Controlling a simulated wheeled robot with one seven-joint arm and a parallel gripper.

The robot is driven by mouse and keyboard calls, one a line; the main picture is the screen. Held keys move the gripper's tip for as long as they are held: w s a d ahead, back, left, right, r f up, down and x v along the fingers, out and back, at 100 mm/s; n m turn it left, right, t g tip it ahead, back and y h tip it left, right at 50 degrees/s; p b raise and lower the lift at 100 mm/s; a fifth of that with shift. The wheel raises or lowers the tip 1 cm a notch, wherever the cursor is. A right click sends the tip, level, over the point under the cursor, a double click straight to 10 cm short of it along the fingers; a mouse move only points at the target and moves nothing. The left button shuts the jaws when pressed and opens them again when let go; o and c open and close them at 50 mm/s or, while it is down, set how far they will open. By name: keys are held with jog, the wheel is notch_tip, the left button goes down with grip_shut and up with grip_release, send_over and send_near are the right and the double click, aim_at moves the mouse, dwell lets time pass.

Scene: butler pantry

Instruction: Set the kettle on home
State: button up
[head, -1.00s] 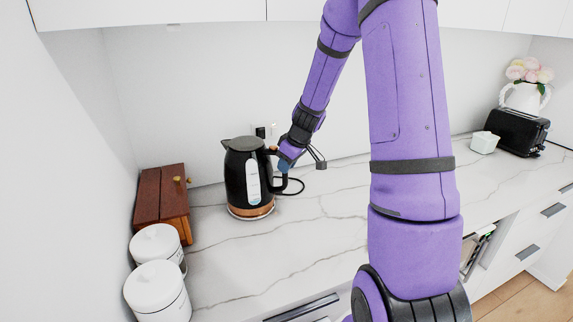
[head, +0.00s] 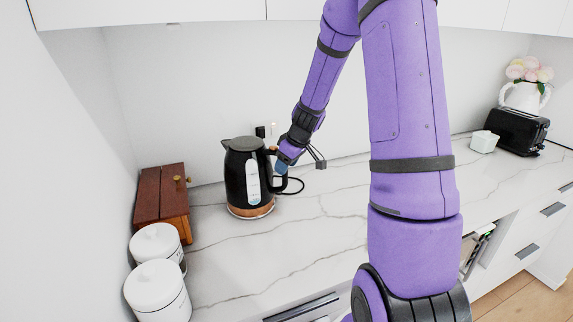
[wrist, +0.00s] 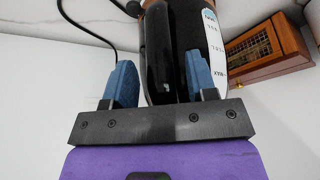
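The kettle (head: 236,180) is black with a copper band at the bottom and a pale gauge strip. It stands upright at the back left of the counter, its handle to the right. A thin rim shows under it, but I cannot tell how it sits there. My gripper (head: 281,163) is at the handle side. In the wrist view, my gripper (wrist: 158,65) has its blue fingers spread, with the black handle (wrist: 160,75) between them. A gap shows between the left finger and the handle. The right finger lies close to the kettle body (wrist: 215,45), and contact there is unclear.
A wooden box (head: 158,198) and two white canisters (head: 157,290) stand left of the kettle. A black cord (head: 298,184) lies behind it near a wall outlet (head: 262,131). A white cup (head: 483,142) and black toaster (head: 517,131) stand far right. The middle counter (head: 320,220) is clear.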

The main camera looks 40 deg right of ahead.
jog(key=v, duration=1)
jog(key=shift+r, duration=0.35)
jog(key=shift+s, duration=0.15)
jog(key=s+a+r+m, duration=0.1)
jog(key=s+a+r, duration=0.85)
jog(key=a, duration=0.35)
jog(key=s+a+r+m, duration=0.1)
jog(key=s+a, duration=0.2)
jog(key=s, duration=0.5)
jog(key=s+a+r+m+h, duration=0.1)
jog(key=s+a, duration=0.3)
jog(key=s, duration=0.4)
jog(key=shift+r+m+t+h, duration=0.3)
jog(key=shift+r+m+t, duration=0.1)
jog(key=shift+m, duration=0.1)
jog(key=shift+w+d, duration=0.1)
